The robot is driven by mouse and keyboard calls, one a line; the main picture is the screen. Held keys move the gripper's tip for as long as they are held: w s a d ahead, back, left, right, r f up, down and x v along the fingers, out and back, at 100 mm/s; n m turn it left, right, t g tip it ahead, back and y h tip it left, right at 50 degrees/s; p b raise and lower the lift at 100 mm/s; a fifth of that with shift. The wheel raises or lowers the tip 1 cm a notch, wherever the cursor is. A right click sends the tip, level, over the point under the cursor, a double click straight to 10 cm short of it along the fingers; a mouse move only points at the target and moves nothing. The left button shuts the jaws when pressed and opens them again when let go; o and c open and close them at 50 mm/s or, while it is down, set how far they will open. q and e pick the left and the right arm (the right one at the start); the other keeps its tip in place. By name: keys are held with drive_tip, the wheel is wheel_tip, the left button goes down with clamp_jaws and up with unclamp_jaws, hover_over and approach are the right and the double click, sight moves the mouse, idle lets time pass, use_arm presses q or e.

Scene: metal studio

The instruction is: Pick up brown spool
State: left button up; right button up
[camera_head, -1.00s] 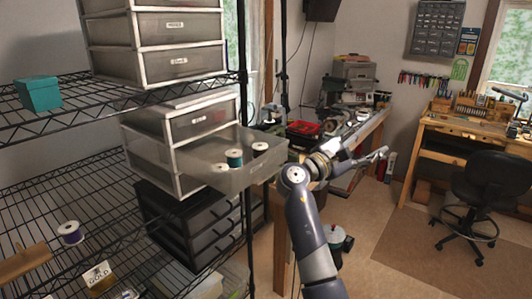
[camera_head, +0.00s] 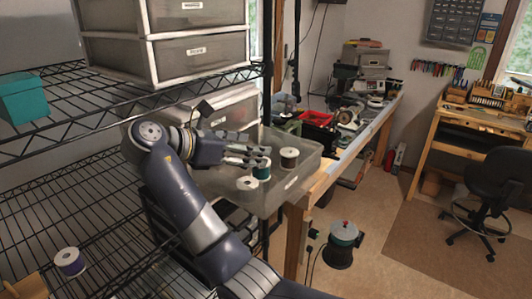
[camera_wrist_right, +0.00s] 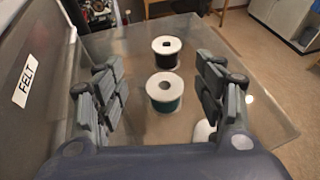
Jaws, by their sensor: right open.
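The brown spool (camera_head: 289,158) is a dark reel with a pale top, standing in the pulled-out clear drawer (camera_head: 296,183). In the right wrist view the brown spool (camera_wrist_right: 166,57) is beyond the teal spool (camera_wrist_right: 164,98). In the head view the teal spool (camera_head: 262,170) is beside the fingertips. My right gripper (camera_head: 262,156) is open and empty above the drawer. In the right wrist view its fingers (camera_wrist_right: 160,75) are spread to either side of the teal spool, with the brown spool farther ahead. My left gripper is not in view.
A white-topped spool (camera_head: 247,184) stands in the drawer's near part, partly hidden by my right finger in the wrist view. Drawer walls surround the spools. The drawer cabinet with a FELT label (camera_wrist_right: 28,84) is at left. A wire shelf (camera_head: 100,62) is above left.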

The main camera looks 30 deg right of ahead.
sight(292, 153)
drive_tip(key=d, duration=0.1)
drive_tip(key=d+p, duration=0.1)
drive_tip(key=d, duration=0.1)
drive_tip(key=shift+s+d+f, duration=0.35)
drive_tip(key=shift+d+f, duration=0.05)
drive_tip(key=p+x, duration=0.1)
drive_tip(key=x, duration=0.1)
drive_tip(key=shift+s+d+f, duration=0.1)
drive_tip(key=shift+d, duration=0.25)
drive_tip(key=p+x, duration=0.1)
drive_tip(key=x, duration=0.1)
drive_tip(key=p+x, duration=0.1)
drive_tip(key=x, duration=0.1)
drive_tip(key=shift+w+f, duration=0.2)
drive_tip(key=shift+w, duration=0.05)
drive_tip(key=shift+s+d, duration=0.1)
drive_tip(key=shift+d, duration=0.05)
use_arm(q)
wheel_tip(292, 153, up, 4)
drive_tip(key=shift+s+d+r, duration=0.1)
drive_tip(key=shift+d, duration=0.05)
use_arm(e)
drive_tip(key=shift+c, duration=0.4)
drive_tip(key=c, duration=0.9)
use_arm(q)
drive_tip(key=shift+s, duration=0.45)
use_arm(e)
drive_tip(key=shift+c, duration=0.5)
